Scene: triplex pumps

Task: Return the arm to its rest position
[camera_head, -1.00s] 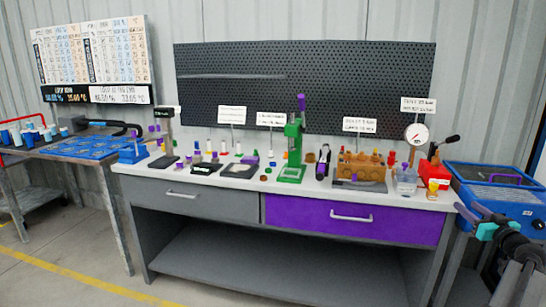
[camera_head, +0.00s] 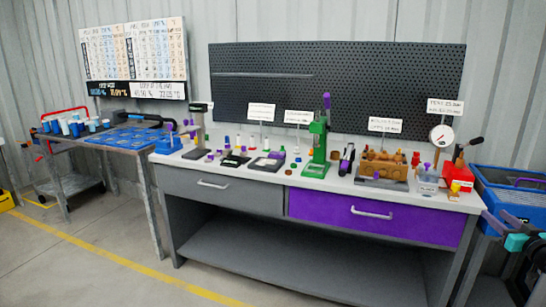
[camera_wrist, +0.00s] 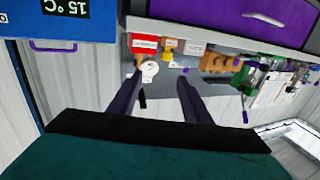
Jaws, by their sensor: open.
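My gripper (camera_wrist: 160,95) shows in the wrist view with its two dark fingers spread apart and nothing between them. Behind the fingers, that view shows the workbench upside down, with the round gauge (camera_wrist: 149,71) seen near the left finger. In the head view, part of my arm with purple and teal parts (camera_head: 505,233) shows at the right edge, in front of the blue unit. The gripper touches nothing that I can see.
The workbench (camera_head: 240,178) has a grey drawer and a purple drawer (camera_head: 380,217), both shut. A green press (camera_head: 317,145), a brown block (camera_head: 383,166) and a gauge (camera_head: 441,136) stand on it. A blue unit (camera_head: 520,192) is at right. Floor in front is clear.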

